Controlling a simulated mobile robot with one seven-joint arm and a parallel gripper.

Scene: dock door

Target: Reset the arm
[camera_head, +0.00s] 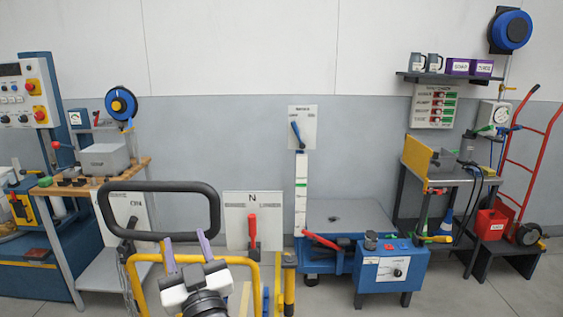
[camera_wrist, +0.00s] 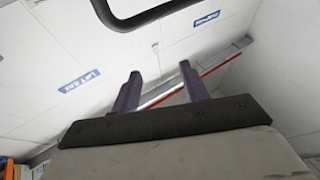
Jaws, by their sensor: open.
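My gripper (camera_head: 186,252) shows at the lower left of the head view, raised in front of a yellow frame. Its two purple fingers point up and stand apart, with nothing between them. In the wrist view my gripper (camera_wrist: 158,88) is also open and empty, its fingers pointing toward the pale ceiling or upper wall. A black padded loop handle (camera_head: 160,186) stands behind and left of the fingers in the head view. Part of a black bar (camera_wrist: 145,14) crosses the top of the wrist view, apart from the fingertips.
A panel marked N with a red lever (camera_head: 252,231) is right of my gripper. A blue lift table (camera_head: 345,214) and blue control box (camera_head: 391,271) stand further right. A wooden-topped bench (camera_head: 90,174) is left. Grey floor (camera_head: 455,295) is open at the front right.

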